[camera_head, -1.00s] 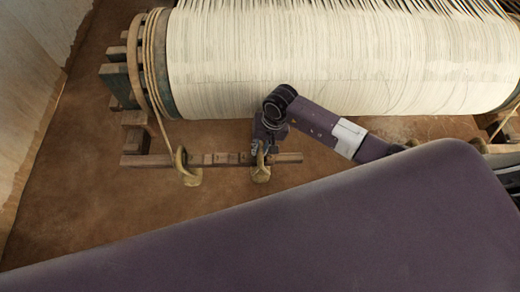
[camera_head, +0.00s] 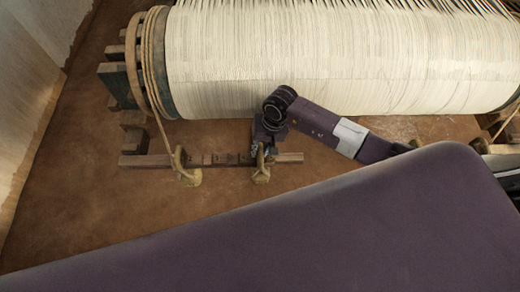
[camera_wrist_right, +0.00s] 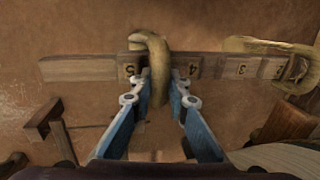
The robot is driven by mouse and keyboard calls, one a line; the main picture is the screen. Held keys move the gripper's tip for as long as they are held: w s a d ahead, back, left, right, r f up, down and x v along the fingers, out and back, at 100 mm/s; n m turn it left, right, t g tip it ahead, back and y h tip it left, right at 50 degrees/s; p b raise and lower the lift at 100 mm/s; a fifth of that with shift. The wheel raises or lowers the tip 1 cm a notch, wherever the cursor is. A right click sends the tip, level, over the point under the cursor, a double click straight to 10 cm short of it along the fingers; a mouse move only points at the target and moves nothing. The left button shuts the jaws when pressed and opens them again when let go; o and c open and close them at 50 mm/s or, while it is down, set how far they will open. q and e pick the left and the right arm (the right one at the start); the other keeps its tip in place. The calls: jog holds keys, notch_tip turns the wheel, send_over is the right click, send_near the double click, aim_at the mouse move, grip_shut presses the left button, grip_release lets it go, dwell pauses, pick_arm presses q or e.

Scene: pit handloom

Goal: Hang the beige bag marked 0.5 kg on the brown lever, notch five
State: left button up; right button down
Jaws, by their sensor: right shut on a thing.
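The bag's loop (camera_wrist_right: 154,60) crosses the lever between the 5 and the 4, close by the 5. My right gripper (camera_head: 263,147) is shut on this bag; its blue fingers (camera_wrist_right: 158,92) stand either side of the loop. The bag's marking cannot be read, and whether the loop sits in the notch is unclear. My left gripper is out of view.
A second beige bag (camera_head: 190,177) hangs on the lever to the left; its loop shows at the right of the wrist view (camera_wrist_right: 300,72). The wound roll (camera_head: 300,60) stands just behind my right arm. Bare floor (camera_head: 90,220) lies in front of the lever.

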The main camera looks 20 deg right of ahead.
jog(key=shift+f, duration=0.1)
dwell(0.3)
jog(key=c, duration=1.8)
grip_release()
jog(key=shift+s+f, duration=0.1)
notch_tip(320, 180, up, 12)
jog(key=d, duration=0.2)
jog(key=shift+s+d, duration=0.2)
jog(key=shift+s, duration=0.05)
